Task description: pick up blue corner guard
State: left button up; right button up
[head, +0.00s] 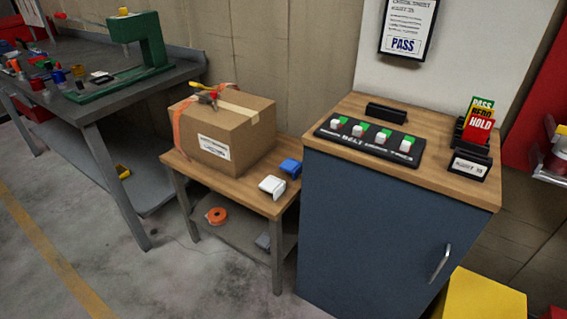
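The blue corner guard (290,167) is a small blue piece on the wooden top of the low side table (188,168). It lies near the table's right edge, close to the blue cabinet. A white corner guard (272,186) of similar size lies just in front and to the left of it, near the table's front corner. The blue piece is in plain sight, with nothing on it. Neither of my grippers shows in the head view.
A taped cardboard box (205,152) fills the table's left and back. The taller blue cabinet (375,235) stands close on the right, bearing a black tray (330,134). A grey workbench (110,108) stands left. The floor (150,285) in front is clear.

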aim_at(293, 167)
jog(key=i+j, duration=0.15)
jog(key=j, duration=0.2)
jog(key=i+j, duration=0.2)
jog(key=j, duration=0.15)
jog(key=i+j+z, duration=0.1)
jog(key=j, duration=0.2)
jog(key=i+j, duration=0.25)
jog(key=j, duration=0.15)
jog(key=i+j+z, duration=0.1)
jog(key=j, duration=0.25)
